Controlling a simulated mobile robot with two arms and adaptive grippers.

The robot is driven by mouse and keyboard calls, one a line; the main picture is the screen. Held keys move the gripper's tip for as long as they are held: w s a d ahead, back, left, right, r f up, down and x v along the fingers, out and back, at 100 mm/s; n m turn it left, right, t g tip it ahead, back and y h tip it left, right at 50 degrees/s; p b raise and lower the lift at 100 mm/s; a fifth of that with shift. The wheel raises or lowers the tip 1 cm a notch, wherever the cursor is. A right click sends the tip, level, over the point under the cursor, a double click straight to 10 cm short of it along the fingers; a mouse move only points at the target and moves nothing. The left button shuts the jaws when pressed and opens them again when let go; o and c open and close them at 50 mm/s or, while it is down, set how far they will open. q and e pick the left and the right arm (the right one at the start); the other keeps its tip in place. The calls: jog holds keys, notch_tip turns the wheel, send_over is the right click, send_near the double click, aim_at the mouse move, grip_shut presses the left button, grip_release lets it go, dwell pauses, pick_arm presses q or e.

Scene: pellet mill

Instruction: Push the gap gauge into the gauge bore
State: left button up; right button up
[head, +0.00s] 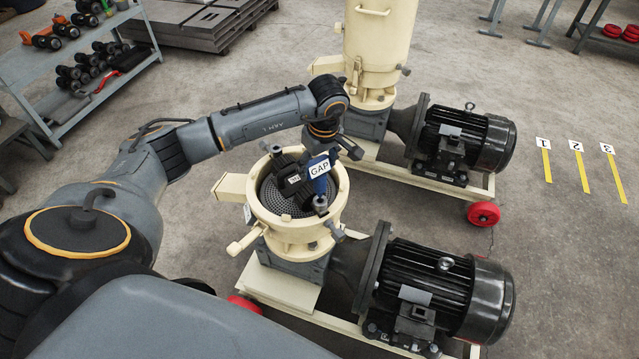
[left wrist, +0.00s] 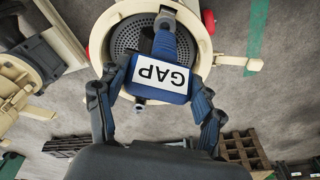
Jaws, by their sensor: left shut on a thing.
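The gap gauge (head: 319,175) is blue with a white GAP label. My left gripper (head: 326,152) is shut on it, over the open top of the near pellet mill (head: 294,228). In the left wrist view the gauge (left wrist: 161,80) sits between the two fingers of the gripper (left wrist: 158,88), its narrow blue end towards a grey block (left wrist: 176,14) at the mill's rim. Below it lies the perforated round die (head: 276,197) with the dark roller assembly (head: 291,178). I cannot make out the gauge bore or whether the gauge touches it. My right gripper is not in view.
A black motor (head: 440,290) is joined to the near mill. A second mill (head: 378,50) with its own motor (head: 467,140) stands behind. A shelf cart with rollers (head: 85,65) is at upper left. Open floor with yellow numbered strips (head: 583,172) lies to the right.

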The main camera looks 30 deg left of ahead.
pick_arm(q)
jog(key=shift+r+p, duration=0.65)
jog(key=shift+r, duration=0.7)
